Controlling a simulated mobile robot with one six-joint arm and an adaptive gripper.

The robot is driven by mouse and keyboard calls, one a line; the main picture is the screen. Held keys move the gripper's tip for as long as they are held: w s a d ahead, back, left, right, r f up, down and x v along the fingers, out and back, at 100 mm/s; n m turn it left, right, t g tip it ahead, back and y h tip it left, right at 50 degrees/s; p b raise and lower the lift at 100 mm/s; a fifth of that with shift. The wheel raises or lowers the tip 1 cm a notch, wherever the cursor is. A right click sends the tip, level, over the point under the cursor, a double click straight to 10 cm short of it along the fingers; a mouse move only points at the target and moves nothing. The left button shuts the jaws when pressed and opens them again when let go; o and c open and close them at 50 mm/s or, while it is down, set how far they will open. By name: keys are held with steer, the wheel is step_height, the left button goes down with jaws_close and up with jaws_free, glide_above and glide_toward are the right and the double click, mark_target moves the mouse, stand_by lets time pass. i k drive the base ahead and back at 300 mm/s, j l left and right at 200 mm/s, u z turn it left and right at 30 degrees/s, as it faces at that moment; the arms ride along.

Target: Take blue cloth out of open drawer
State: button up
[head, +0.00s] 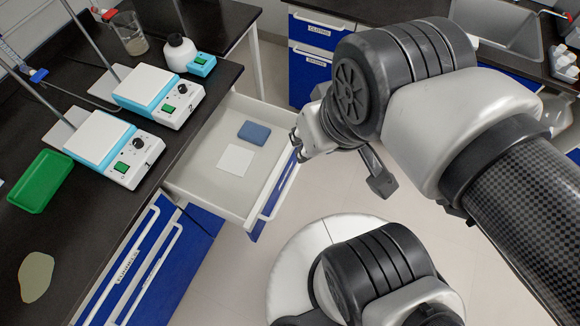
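The blue cloth (254,132) is a small folded rectangle lying flat in the open drawer (196,178), toward its back right part. A white folded cloth (236,160) lies just in front of it. The drawer is light grey inside with a blue front. My gripper (299,150) is at the drawer's right edge, to the right of the blue cloth and apart from it. Its fingers are small and partly hidden by my wrist, so I cannot see whether they are open or shut. Nothing shows held in it.
A black bench (70,222) on the left carries two hotplates (113,150) (158,96), a green tray (40,181), a beaker (130,33) and a white bottle (178,52). Blue cabinets (314,62) and a sink (497,30) stand behind. Floor shows right of the drawer.

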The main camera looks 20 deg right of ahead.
mark_target(256, 134)
steer(key=i+l+z, duration=0.15)
steer(key=i+l, duration=0.6)
